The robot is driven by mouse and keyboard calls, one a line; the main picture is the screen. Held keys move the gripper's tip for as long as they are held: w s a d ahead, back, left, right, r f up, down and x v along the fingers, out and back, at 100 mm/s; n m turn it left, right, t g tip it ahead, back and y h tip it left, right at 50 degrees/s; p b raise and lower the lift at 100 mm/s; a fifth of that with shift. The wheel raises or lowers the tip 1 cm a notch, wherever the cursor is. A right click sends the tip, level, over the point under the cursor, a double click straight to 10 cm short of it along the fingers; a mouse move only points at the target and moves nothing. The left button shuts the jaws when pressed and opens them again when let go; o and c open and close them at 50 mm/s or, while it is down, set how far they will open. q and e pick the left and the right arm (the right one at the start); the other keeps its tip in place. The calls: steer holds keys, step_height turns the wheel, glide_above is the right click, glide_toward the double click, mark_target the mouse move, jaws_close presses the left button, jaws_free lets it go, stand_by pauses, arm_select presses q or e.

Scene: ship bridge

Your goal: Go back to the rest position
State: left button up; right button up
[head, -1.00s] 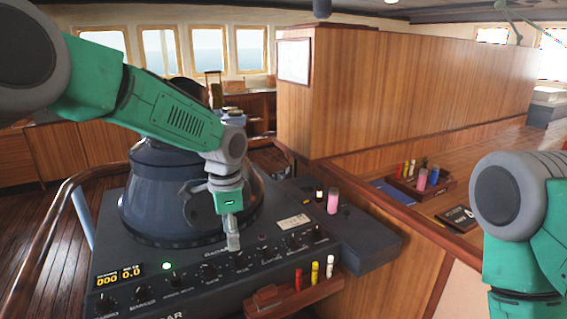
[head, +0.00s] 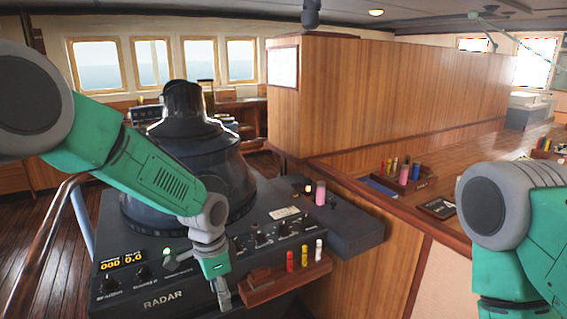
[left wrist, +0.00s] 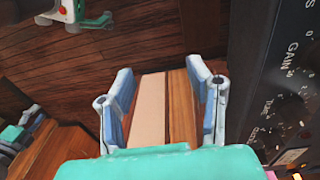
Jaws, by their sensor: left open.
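My left gripper (head: 223,297) hangs in front of the lower front edge of the radar console (head: 165,301), left of the small wooden marker rack. In the left wrist view my left gripper (left wrist: 163,105) is open, its two fingers apart with nothing between them. Wooden panel and dark floor show beyond the fingers. My right arm (head: 515,220) comes in at the right edge of the head view. Its gripper is out of the picture.
The wooden rack (head: 262,291) with red, yellow and white markers is close right of my left gripper. A pink cylinder (head: 320,193) stands on the console's side shelf. A wooden tray (head: 420,186) with several cylinders lies on the ledge behind. A curved handrail (head: 38,235) runs at left.

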arm_select(q)
steer(key=s+a+f+n+b, duration=0.2)
steer(key=s+f+n+b, duration=0.1)
steer(key=s+f, duration=0.65)
steer(key=s+a+f+n+b, duration=0.2)
steer(key=s+f+b, duration=0.35)
steer(key=f, duration=0.75)
steer(key=s+a+f+n+b, duration=0.1)
steer(key=s+a+f+n, duration=0.1)
steer(key=s, duration=0.5)
steer(key=s+a+f+n+b, duration=0.2)
steer(key=s+a+f, duration=0.1)
steer(key=s+a, duration=0.2)
steer(key=s+a+f+n+b, duration=0.1)
steer(key=s+a+f+n, duration=0.1)
steer(key=s, duration=0.7)
steer(key=shift+a+f+n+t+y+b, duration=0.35)
steer(key=shift+a+f+t+y, duration=0.1)
steer(key=shift+a, duration=0.3)
steer(key=shift+w, duration=0.15)
